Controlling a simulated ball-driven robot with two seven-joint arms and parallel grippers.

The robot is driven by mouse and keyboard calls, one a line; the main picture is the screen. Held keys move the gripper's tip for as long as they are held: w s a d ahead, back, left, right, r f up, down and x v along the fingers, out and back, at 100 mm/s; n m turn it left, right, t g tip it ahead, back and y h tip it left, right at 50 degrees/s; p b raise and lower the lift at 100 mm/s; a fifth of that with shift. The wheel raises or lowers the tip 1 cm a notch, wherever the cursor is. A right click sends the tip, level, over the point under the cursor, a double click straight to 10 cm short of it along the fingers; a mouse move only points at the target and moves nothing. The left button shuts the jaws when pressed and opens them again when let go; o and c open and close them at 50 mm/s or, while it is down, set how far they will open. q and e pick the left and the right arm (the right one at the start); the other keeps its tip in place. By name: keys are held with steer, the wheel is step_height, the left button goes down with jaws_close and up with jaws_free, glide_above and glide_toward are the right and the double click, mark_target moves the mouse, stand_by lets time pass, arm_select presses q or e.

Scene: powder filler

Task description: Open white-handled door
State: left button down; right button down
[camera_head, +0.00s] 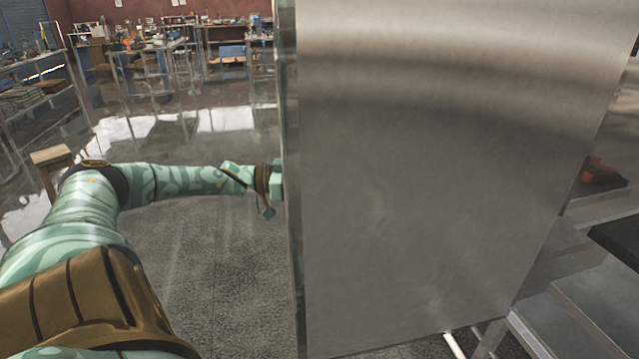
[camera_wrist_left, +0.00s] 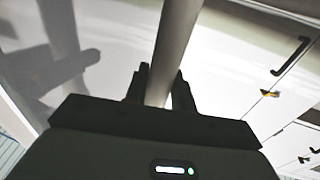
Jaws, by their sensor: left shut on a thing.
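A pale, round bar (camera_wrist_left: 178,40), which looks like the white handle, runs up through the left wrist view. My left gripper (camera_wrist_left: 161,88) has its two dark fingers closed around it, one on each side. A pale, smooth surface with shadows on it lies behind the bar. In the head view my left arm reaches in from the left to the left edge of a large brushed-metal panel (camera_head: 430,190). The panel hides the fingertips and the handle there. I cannot tell whether this panel is the door itself or the cabinet's side. My right gripper is not in view.
Grey floor (camera_head: 220,270) is open left of the panel. A wooden stool (camera_head: 52,155) stands beyond my left arm, and workbenches (camera_head: 150,60) stand far back. Grey metal steps or shelves (camera_head: 580,315) are at the lower right. Black hooked handles (camera_wrist_left: 291,56) show in the wrist view.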

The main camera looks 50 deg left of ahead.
arm_select(q)
steer(key=shift+f, duration=0.15)
steer(key=c, duration=1.5)
jaws_free()
steer(key=o, duration=0.3)
steer(key=shift+w, duration=0.15)
steer(key=p+v, duration=0.4)
steer(key=v, duration=1.2)
